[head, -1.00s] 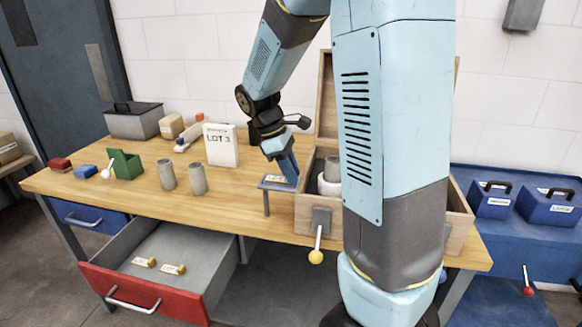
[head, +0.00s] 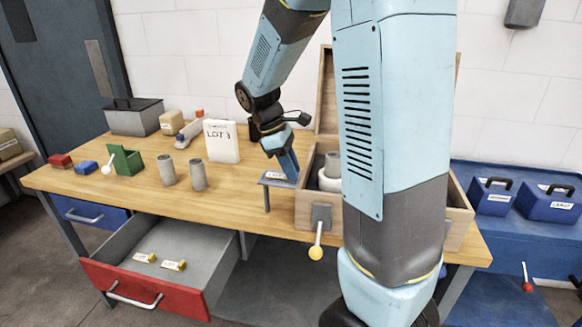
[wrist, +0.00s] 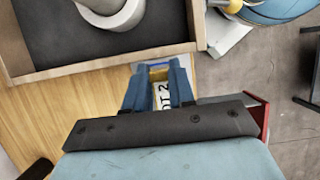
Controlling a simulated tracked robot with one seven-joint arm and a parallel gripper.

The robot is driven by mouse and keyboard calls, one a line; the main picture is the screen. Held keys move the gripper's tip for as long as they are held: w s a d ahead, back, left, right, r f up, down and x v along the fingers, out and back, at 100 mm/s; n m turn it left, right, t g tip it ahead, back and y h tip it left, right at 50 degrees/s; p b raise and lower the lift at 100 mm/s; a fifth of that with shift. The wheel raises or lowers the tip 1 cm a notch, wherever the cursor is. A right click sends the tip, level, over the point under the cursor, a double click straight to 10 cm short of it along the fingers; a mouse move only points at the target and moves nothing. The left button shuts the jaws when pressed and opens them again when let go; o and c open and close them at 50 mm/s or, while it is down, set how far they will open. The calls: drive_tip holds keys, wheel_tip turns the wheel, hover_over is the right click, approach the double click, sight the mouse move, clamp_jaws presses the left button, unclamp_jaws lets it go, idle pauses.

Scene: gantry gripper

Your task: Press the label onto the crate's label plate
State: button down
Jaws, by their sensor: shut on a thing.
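My gripper (wrist: 156,88) is shut on a white label (wrist: 160,97) printed with LOT and a number that looks like 2. In the head view my gripper (head: 290,170) points down at the small label stand (head: 266,182) at the table's front edge. The label is at the stand's top; I cannot tell whether it still touches it. The wooden crate (head: 303,214) stands just right of the stand, lid raised. Its grey label plate (head: 321,215) is on the front face, looks bare, and is apart from my gripper. My arm hides part of the crate.
A lever with a yellow knob (head: 315,253) hangs below the plate. Two grey cylinders (head: 198,175) and a white LOT 3 board (head: 222,141) stand left of my gripper. The open red drawer (head: 140,288) juts out below, holding two yellow-ended labelled pieces. Pale cylindrical parts (head: 330,172) sit in the crate.

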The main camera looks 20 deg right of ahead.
idle(0.4)
drive_tip(key=shift+c, duration=2)
unclamp_jaws()
drive_tip(key=shift+r, duration=3.45)
drive_tip(key=shift+c, duration=0.4)
